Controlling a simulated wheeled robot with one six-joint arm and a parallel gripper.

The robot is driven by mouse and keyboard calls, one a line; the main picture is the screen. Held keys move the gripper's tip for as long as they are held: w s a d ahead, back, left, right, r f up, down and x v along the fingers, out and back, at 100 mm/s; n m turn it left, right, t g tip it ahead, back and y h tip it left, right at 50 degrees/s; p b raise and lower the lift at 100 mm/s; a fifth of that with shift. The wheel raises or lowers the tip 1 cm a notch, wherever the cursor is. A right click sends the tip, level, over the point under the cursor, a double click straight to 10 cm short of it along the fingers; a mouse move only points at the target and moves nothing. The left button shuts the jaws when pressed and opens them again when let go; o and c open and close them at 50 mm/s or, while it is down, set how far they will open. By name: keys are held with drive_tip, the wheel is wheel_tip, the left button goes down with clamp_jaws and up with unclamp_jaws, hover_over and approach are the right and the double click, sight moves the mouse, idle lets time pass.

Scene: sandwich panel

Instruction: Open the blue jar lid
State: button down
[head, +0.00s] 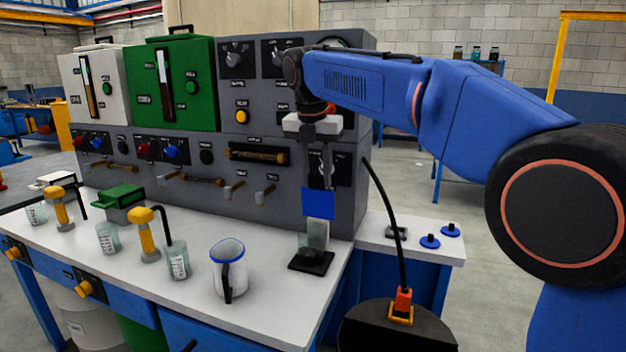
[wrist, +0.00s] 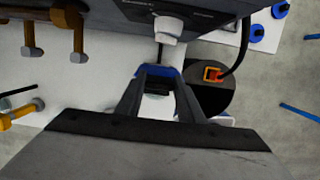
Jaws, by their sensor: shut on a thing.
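A small clear jar (head: 316,236) stands on a black base (head: 311,263) at the right end of the bench. Its blue lid (head: 318,204) shows as an upright square panel above the jar's rim. My gripper (head: 321,181) points down from above and is shut on the lid's upper part. In the wrist view, the blue lid (wrist: 156,71) is a narrow band between the fingertips (wrist: 157,76), and part of the glass jar (wrist: 157,104) shows beside it. The fingers partly hide the lid, and I cannot see clearly where it joins the jar.
A grey control panel (head: 222,185) stands close behind the jar. A white jug with a blue rim (head: 229,268), beakers (head: 177,262) and yellow-topped posts (head: 146,232) stand to the left. A black cable (head: 389,215) rises at the right. The bench front (head: 275,315) is clear.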

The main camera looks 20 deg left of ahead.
drive_tip(key=shift+w+d, duration=0.1)
drive_tip(key=shift+w, duration=1.2)
drive_tip(key=c, duration=1.2)
unclamp_jaws()
